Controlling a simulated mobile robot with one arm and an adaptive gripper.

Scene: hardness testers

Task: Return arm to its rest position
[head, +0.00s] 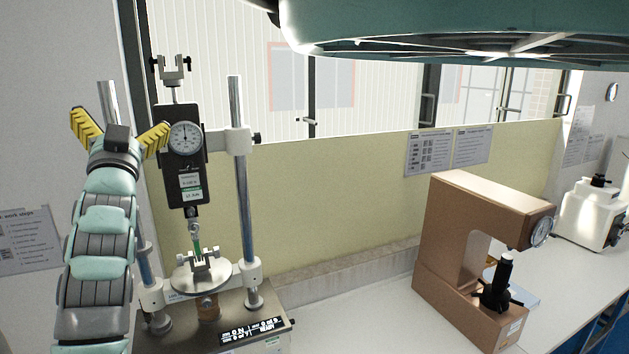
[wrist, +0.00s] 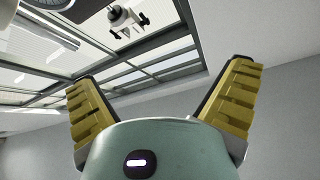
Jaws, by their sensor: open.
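My gripper (head: 120,132) is raised upright at the left of the head view, its two yellow ribbed fingers spread apart with nothing between them. It stands in front of and just left of the force tester's black dial gauge (head: 184,140). In the wrist view my gripper (wrist: 162,95) also shows open and empty, pointing up at a wall and window. My arm below it hides part of the tester's left post.
The test stand (head: 238,140) has steel posts and a round plate (head: 203,275). A brown hardness tester (head: 455,235) stands right on the white bench (head: 375,325), a white machine (head: 590,215) farther right. The bench between them is clear. A teal structure hangs overhead.

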